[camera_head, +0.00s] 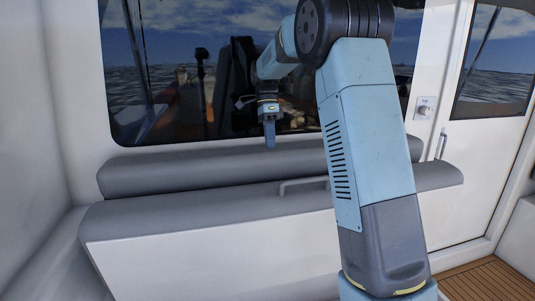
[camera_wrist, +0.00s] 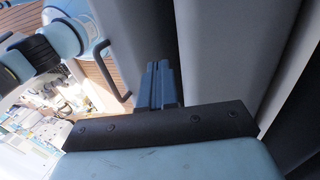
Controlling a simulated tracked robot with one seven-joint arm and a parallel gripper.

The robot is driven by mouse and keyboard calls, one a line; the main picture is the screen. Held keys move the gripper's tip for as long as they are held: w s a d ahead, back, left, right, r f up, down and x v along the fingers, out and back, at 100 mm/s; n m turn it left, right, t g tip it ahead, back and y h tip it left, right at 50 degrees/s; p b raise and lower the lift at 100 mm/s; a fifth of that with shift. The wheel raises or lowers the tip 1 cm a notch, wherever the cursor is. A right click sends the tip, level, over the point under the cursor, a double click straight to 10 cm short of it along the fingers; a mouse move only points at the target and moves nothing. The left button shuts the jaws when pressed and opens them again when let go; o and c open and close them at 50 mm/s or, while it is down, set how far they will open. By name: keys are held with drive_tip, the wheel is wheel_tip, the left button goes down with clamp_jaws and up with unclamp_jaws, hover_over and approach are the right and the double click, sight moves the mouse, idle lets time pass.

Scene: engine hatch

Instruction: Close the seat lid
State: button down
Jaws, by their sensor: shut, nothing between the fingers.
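The seat lid (camera_head: 220,212) has a grey padded upper edge and a white face towards the head camera. It appears to stand raised in front of the grey backrest (camera_head: 200,170). Its handle (camera_head: 300,183) is on the upper edge, partly behind my arm; it also shows in the wrist view (camera_wrist: 103,72). My gripper (camera_head: 270,142) is shut and empty, pointing down, left of the handle in the head view and near the backrest. In the wrist view the shut fingers (camera_wrist: 158,70) show against the grey padding. Contact cannot be told. The lid's lower edge is out of view.
A large window (camera_head: 180,80) is behind the backrest. A white door (camera_head: 485,150) with a handle is at the right, above a slatted wooden floor (camera_head: 485,280). A white wall (camera_head: 35,110) bounds the left. My arm covers the lid's right part.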

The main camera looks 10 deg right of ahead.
sight(272, 167)
drive_tip(key=x, duration=0.9)
drive_tip(key=shift+s, duration=0.1)
